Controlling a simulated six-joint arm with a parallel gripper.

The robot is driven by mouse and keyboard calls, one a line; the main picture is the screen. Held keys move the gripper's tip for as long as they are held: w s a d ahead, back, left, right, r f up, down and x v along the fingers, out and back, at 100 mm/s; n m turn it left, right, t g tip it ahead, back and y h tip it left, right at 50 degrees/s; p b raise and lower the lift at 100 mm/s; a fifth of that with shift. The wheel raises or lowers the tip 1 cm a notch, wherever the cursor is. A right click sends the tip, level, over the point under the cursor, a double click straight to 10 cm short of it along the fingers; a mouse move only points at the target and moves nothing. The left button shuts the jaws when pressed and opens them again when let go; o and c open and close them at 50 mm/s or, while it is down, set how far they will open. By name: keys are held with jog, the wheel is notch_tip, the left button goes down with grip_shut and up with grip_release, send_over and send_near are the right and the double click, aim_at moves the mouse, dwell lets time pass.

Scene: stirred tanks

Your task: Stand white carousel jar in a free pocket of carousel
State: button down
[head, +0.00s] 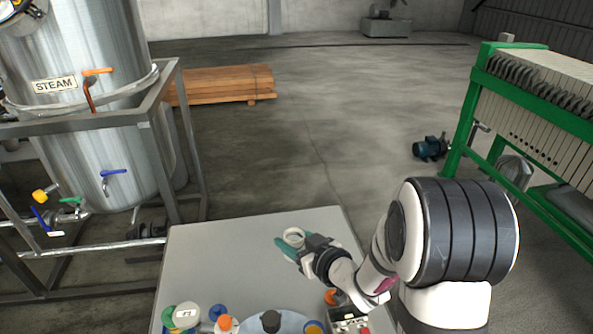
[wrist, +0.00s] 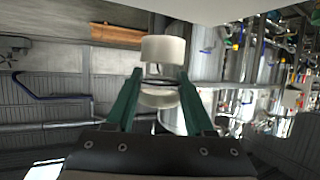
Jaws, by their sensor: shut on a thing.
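My gripper (head: 291,245) is shut on the white carousel jar (head: 294,234), holding it over the bare middle of the table in the head view. In the wrist view the jar (wrist: 163,50) sits between the two green fingers of my gripper (wrist: 159,80), with a broad white end beyond the fingertips. The carousel (head: 250,323) is a pale blue disc with a dark central knob (head: 270,320), cut off by the bottom edge of the head view. Its front part is out of view, and I cannot tell which pockets are free.
The grey table (head: 240,255) is clear at its back and left. Jars with green-white (head: 184,316), blue (head: 217,312) and orange (head: 225,323) tops crowd the front left. A control box (head: 350,321) stands below my arm. A steel tank (head: 100,110) stands beyond the table's left side.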

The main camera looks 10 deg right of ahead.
jog(key=s+a+f+n+g+y, duration=0.2)
jog(key=s+a+f+n+y, duration=0.2)
jog(key=s+a, duration=0.3)
jog(key=shift+s+a+f+g, duration=0.15)
jog(key=shift+s+f+g, duration=0.2)
jog(key=shift+f, duration=0.45)
jog(key=shift+f, duration=3)
jog(key=shift+f, duration=1.05)
grip_release()
